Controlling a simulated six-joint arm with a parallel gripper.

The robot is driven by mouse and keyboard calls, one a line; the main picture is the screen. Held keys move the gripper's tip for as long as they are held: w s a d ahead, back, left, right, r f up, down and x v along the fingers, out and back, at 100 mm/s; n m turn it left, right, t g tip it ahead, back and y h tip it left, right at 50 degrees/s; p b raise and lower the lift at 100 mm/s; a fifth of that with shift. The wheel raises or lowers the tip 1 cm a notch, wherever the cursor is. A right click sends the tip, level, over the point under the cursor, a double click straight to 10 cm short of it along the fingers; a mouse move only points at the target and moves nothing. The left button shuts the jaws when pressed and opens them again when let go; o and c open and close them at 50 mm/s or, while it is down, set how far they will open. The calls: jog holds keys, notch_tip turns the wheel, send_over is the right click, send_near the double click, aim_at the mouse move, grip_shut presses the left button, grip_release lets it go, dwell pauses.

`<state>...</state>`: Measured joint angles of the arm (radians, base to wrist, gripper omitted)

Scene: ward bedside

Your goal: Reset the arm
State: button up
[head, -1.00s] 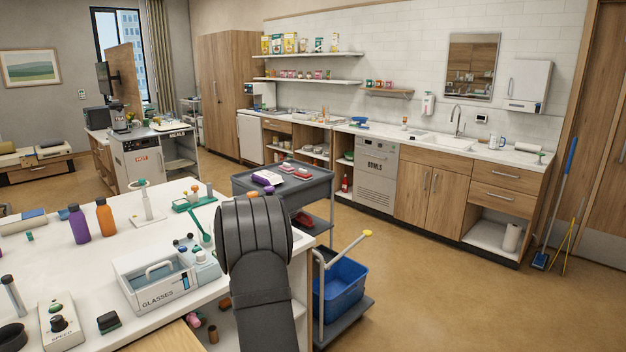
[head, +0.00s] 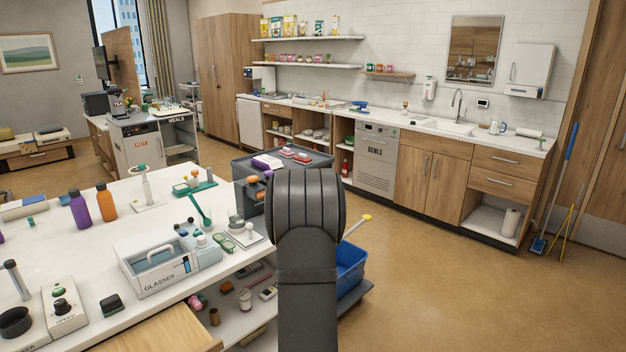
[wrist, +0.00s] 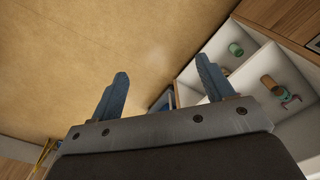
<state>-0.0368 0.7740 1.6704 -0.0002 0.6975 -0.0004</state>
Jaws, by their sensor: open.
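My gripper (wrist: 162,88) shows in the wrist view with its two blue fingers spread apart and nothing between them. It points down over the tan floor (wrist: 75,60), beside a white open shelf unit. In the head view my dark arm rises in front of the grey cart, and the gripper's fingers are hidden behind it.
The white table (head: 60,250) at left holds a glasses box (head: 155,270), an orange bottle (head: 105,203) and a purple bottle (head: 79,211). A grey cart (head: 325,160) and a blue bucket (head: 351,265) stand behind my arm.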

jog(key=shift+s+d+f, duration=0.2)
jog(key=shift+s+d, duration=0.3)
jog(key=shift+s+d+f, duration=0.2)
jog(key=shift+s+d, duration=0.25)
dwell(0.8)
